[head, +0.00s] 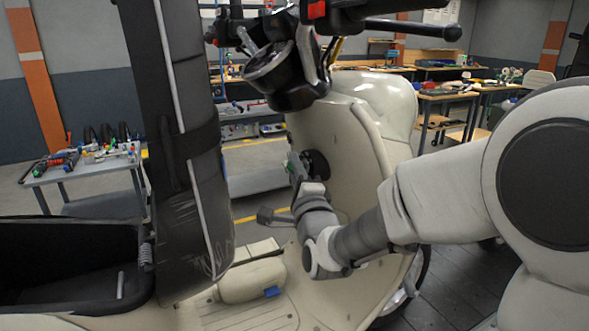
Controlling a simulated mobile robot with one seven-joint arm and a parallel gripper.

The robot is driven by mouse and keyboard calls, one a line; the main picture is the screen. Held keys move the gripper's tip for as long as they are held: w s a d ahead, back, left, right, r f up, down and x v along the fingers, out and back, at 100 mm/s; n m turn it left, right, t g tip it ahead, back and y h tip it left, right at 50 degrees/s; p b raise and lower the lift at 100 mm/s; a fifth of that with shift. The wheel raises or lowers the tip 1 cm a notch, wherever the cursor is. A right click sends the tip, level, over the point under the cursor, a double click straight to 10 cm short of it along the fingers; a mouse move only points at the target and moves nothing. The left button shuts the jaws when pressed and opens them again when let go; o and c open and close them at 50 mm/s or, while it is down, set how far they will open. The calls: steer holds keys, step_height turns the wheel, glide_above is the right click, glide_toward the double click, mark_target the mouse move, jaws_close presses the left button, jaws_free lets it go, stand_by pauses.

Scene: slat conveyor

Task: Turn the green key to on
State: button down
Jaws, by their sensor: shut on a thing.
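A cream scooter (375,165) stands in front of me in the head view. A round black ignition lock (318,163) sits on the inner side of its front shield. My gripper (302,168) reaches in from the right and is at this lock. It is shut on the green key, of which only a small greenish part (293,160) shows beside the fingers. The fingers hide most of the key, so I cannot tell its turn angle or the lock's markings.
The handlebar and round gauge (270,65) hang just above my gripper. The upright black seat (180,130) stands to the left, over an open black storage bin (70,255). Workbenches (440,95) and a tool cart (85,175) are farther back.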

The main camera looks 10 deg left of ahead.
steer(key=shift+f+t+b, duration=0.15)
steer(key=shift+t+b, duration=0.35)
steer(key=shift+b, duration=1.15)
steer(key=m+t+b, duration=0.1)
steer(key=b, duration=0.6)
steer(key=shift+t, duration=0.4)
steer(key=shift+r, duration=0.25)
steer(key=shift+f+m+t+b, duration=0.2)
steer(key=shift+m+t+b, duration=0.1)
steer(key=shift+b, duration=1.05)
steer(key=t+b, duration=0.1)
steer(key=b, duration=0.3)
steer(key=m+t+b, duration=0.1)
steer(key=b, duration=0.3)
steer(key=shift+r+m+t+h, duration=0.15)
steer(key=shift+m+t+h, duration=0.15)
steer(key=c, duration=0.9)
jaws_free()
steer(key=shift+o, duration=0.2)
steer(key=shift+s, duration=0.1)
